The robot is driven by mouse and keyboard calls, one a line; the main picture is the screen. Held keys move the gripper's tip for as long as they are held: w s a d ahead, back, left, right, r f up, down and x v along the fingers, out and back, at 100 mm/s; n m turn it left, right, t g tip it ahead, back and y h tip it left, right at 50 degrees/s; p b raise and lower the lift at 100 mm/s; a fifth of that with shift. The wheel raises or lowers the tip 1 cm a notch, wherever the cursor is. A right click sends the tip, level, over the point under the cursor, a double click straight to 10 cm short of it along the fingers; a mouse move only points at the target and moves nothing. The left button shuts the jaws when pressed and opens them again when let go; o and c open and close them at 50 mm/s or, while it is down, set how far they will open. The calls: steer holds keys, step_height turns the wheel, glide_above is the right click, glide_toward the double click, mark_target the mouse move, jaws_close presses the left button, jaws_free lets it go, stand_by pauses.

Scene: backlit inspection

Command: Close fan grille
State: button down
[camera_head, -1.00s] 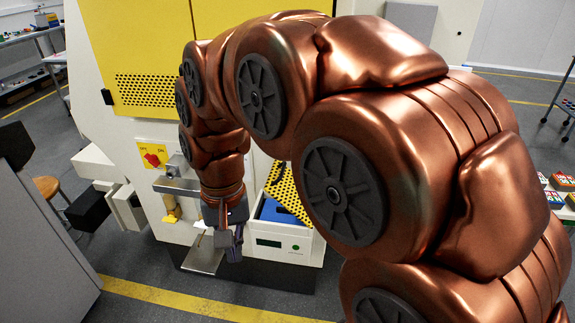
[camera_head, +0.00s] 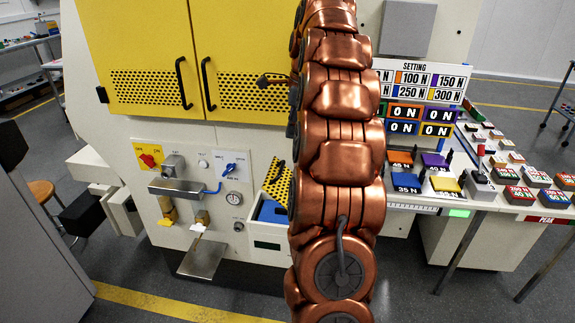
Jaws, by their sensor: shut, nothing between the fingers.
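A yellow perforated plate, which looks like the fan grille (camera_head: 277,184), stands tilted up and open above a white box (camera_head: 264,247) low on the front of the machine. Blue (camera_head: 270,212) shows inside the box beneath it. My copper arm passes in front and hides the right side of the grille and box. My gripper is not in view; the arm rises past the top edge of the picture. A dark curved piece beside the upper arm is too unclear to name.
Yellow doors (camera_head: 236,60) with black handles are above. A metal bracket (camera_head: 178,188), knobs and a small tray (camera_head: 203,260) are left of the box. A table of coloured blocks (camera_head: 480,185) stands right. Floor at the front left is clear.

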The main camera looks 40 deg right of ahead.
steer(key=d+m, duration=0.2)
steer(key=d, duration=0.3)
steer(key=shift+w+a+f+p, duration=0.5)
steer(key=shift+w+f, duration=0.1)
steer(key=shift+f, duration=1.5)
steer(key=shift+w+a+f+p, duration=0.5)
steer(key=shift+w+a+f, duration=0.05)
steer(key=shift+f, duration=1.55)
steer(key=shift+w+a+f+p, duration=0.5)
steer(key=shift+w+f, duration=0.1)
steer(key=shift+f, duration=1.5)
steer(key=shift+w, duration=0.1)
